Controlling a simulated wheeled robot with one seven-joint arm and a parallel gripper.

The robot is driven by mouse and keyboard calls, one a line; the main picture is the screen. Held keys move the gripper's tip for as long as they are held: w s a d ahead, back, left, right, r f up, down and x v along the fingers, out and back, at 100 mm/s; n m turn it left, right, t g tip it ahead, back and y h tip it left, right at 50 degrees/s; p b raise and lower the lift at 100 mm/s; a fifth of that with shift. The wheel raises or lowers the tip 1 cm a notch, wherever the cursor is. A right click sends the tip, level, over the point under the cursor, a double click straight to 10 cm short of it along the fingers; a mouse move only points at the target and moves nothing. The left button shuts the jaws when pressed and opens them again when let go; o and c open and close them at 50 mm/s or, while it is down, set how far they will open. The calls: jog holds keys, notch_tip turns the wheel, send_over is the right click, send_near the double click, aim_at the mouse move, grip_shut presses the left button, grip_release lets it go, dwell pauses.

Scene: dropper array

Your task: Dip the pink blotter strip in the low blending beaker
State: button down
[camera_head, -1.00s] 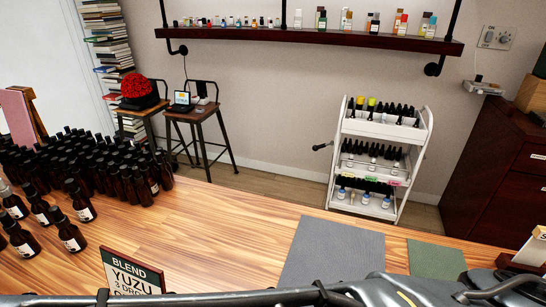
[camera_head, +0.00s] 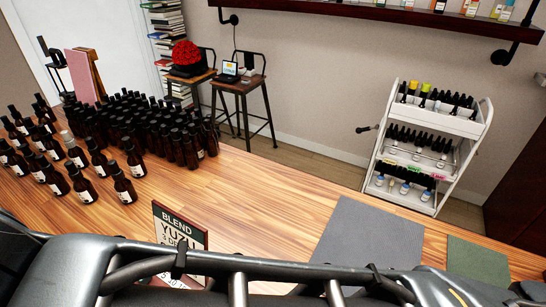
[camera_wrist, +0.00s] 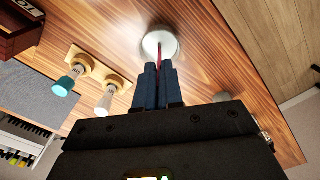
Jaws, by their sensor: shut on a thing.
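In the wrist view my gripper (camera_wrist: 158,68) has blue fingers shut on the thin pink blotter strip (camera_wrist: 161,53). The strip points away from the fingertips toward a round whitish vessel (camera_wrist: 149,45), which looks like the low blending beaker, on the wooden table. The strip overlaps the vessel in the picture, but I cannot tell whether its tip is inside, touching or above it. The head view shows neither strip, beaker nor gripper; my arm covers its bottom edge.
Two droppers, one teal-topped (camera_wrist: 63,86) and one pale (camera_wrist: 105,102), stand on wooden holders left of my gripper. A dark box (camera_wrist: 18,32) is farther left. Many brown bottles (camera_head: 120,180), a blend sign (camera_head: 178,232) and a grey mat (camera_head: 372,240) occupy the table.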

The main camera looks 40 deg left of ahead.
jog(key=shift+r, duration=0.1)
notch_tip(320, 180, up, 2)
jog(key=p, duration=0.3)
jog(key=shift+r, duration=2.05)
jog(key=shift+f, duration=0.1)
notch_tip(320, 180, down, 5)
jog(key=shift+f+b, duration=0.1)
jog(key=shift+b, duration=0.8)
jog(key=shift+f+b, duration=0.45)
jog(key=shift+b, duration=0.1)
